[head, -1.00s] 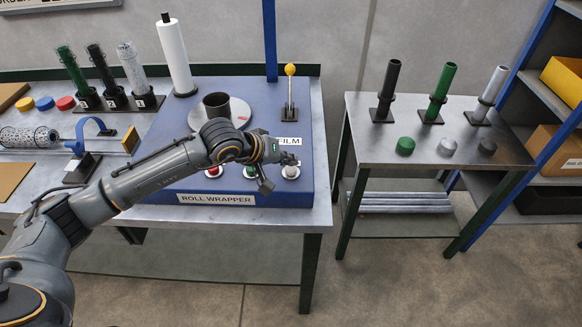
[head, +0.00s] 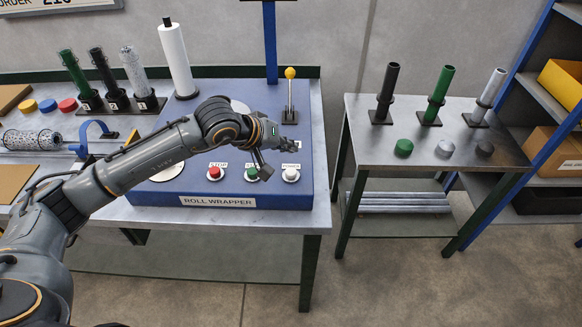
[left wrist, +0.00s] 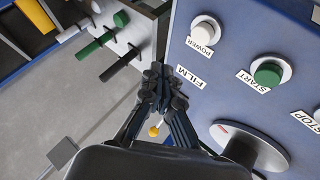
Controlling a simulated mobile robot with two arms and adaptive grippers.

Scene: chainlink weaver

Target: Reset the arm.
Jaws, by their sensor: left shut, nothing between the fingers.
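My left arm reaches in from the left in the head view, over the blue roll wrapper (head: 218,196). Its gripper (head: 292,146) is above the machine's panel, between the lever (head: 290,92) and the buttons, apart from them. In the left wrist view the fingers (left wrist: 163,76) are together with nothing between them. The red stop button (head: 215,172), green start button (head: 251,173) and white power button (head: 291,174) show just in front. My right gripper is not in view.
A white film roll (head: 175,58) stands behind my arm. Several tubes on stands are at the back left, with a blue clamp (head: 92,127) nearby. A side table (head: 440,150) holds three upright tubes and three caps. Floor shows between the tables.

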